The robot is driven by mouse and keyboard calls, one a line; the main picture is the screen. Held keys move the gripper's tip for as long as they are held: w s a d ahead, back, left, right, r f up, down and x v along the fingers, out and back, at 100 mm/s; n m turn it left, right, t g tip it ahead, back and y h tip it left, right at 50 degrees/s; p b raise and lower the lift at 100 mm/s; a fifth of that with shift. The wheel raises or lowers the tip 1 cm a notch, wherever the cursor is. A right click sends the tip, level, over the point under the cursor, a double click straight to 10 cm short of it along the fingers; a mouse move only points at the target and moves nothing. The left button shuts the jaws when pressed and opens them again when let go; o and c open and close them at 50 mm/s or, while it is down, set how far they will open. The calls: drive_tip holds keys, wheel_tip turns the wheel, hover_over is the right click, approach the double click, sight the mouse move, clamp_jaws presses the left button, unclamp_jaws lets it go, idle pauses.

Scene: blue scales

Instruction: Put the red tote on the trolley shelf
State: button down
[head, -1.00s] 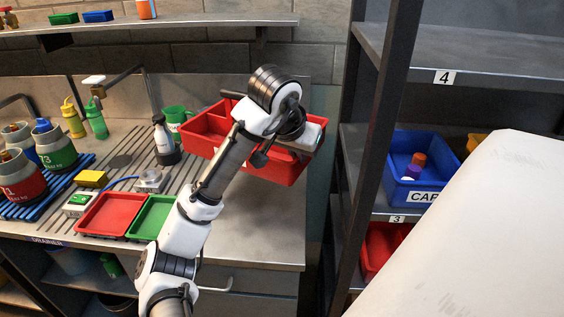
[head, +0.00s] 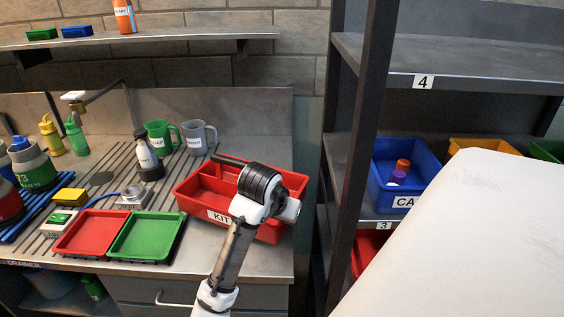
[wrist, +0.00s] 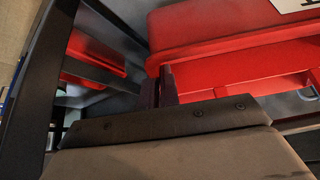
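The red tote (head: 196,205) has inner dividers and a white label starting "KIT". It is over the right end of the steel counter, behind and right of the green tray; I cannot tell if it touches the counter. It also fills the upper right of the wrist view (wrist: 215,28). My gripper (wrist: 158,88) is at the tote, its dark fingers close together against the red plastic; it appears shut on the tote. I cannot make out a trolley.
A rack with shelves marked 3 (head: 383,226) and 4 (head: 424,82) stands right of the counter. Shelf 3 holds a blue bin (head: 385,190) and a yellow bin (head: 485,149). Mugs (head: 196,136) stand behind the tote; red (head: 92,232) and green (head: 147,235) trays lie left.

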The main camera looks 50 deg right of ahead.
drive_tip(key=shift+f, duration=1.15)
drive_tip(key=shift+f, duration=0.15)
drive_tip(key=c, duration=1.6)
unclamp_jaws()
drive_tip(key=shift+c, duration=0.2)
drive_tip(key=p+v, duration=0.1)
drive_tip(key=v, duration=1.1)
drive_tip(key=shift+p, duration=0.4)
